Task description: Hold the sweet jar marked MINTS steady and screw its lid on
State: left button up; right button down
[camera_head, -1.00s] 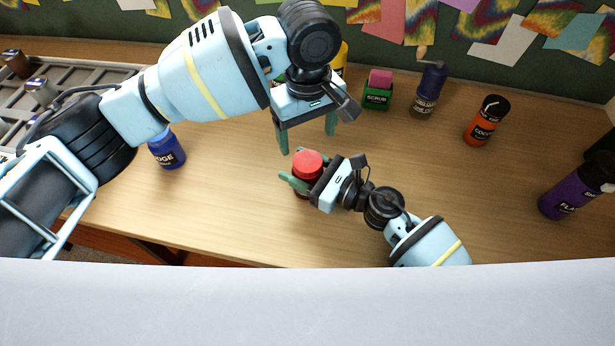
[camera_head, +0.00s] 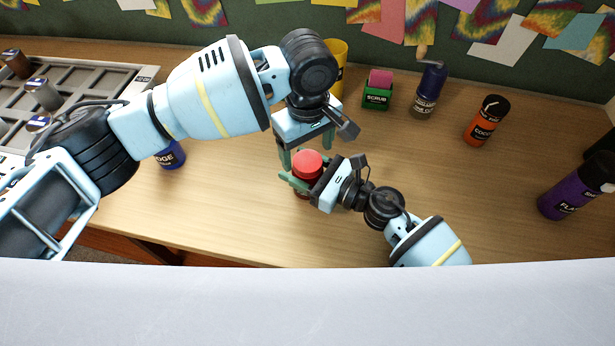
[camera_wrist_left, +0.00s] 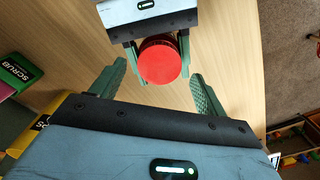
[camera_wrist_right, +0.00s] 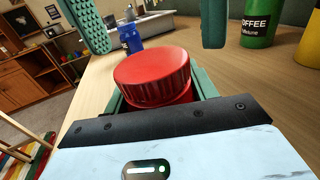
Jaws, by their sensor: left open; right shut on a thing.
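The jar with a red lid (camera_head: 307,163) stands on the wooden table in the middle of the head view. The lid, with a ribbed edge, sits on top of the red jar (camera_wrist_right: 172,99) in the right wrist view. Its label is hidden, so I cannot read MINTS. My right gripper (camera_head: 306,178) is shut around the jar's body below the lid. My left gripper (camera_head: 307,148) is open, pointing down from above and behind the lid. In the left wrist view the lid (camera_wrist_left: 163,60) shows between and beyond its fingers, apart from them.
Behind stand a yellow container (camera_head: 338,62), a green SCRUB box (camera_head: 377,99), a blue bottle (camera_head: 428,88) and an orange bottle (camera_head: 486,122). A purple bottle (camera_head: 572,192) is at right. A blue jar (camera_head: 171,156) and a compartment tray (camera_head: 143,73) are at left. The front table is clear.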

pick_arm(q)
jog(key=shift+f, duration=1.15)
jog(key=shift+c, duration=0.2)
jog(key=c, duration=1)
jog(key=shift+m, duration=1.7)
jog(key=o, duration=1.1)
